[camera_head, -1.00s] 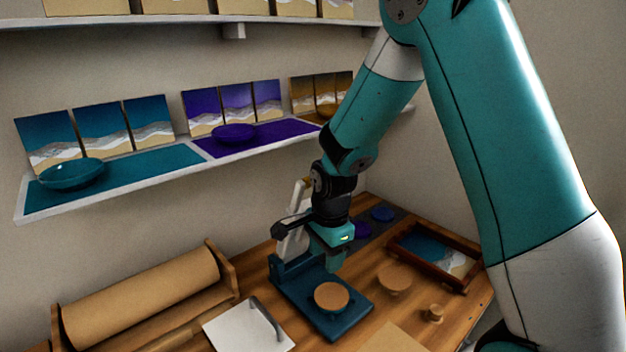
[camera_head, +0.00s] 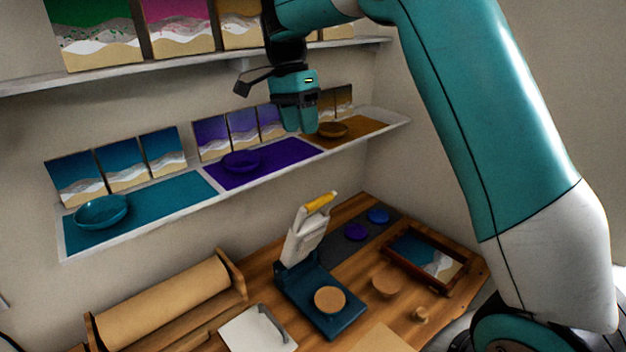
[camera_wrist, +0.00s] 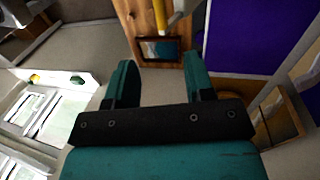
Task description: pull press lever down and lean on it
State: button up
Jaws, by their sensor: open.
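The press (camera_head: 304,232) stands on the wooden bench with its grey-white arm raised and tilted up, and its lever has a yellow handle (camera_head: 321,203) at the top. A round tan disc (camera_head: 329,299) sits on the blue press base (camera_head: 341,317). My gripper (camera_head: 300,128) is open and empty, high above the press in front of the middle shelf. In the wrist view its two teal fingers (camera_wrist: 157,85) are spread apart with nothing between them. The yellow handle (camera_wrist: 160,14) also shows there at the top edge, beyond the fingers.
A paper roll (camera_head: 163,305) lies on the bench at left. A white board with a dark handle (camera_head: 254,330) is beside the press. A framed picture (camera_head: 428,257) lies to the right. The shelf (camera_head: 150,217) holds bowls and panels close behind my gripper.

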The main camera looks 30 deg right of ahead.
jog(key=p+x, duration=0.1)
jog(key=x, duration=1.6)
jog(key=shift+s, duration=0.1)
jog(key=shift+c, duration=0.3)
grip_shut()
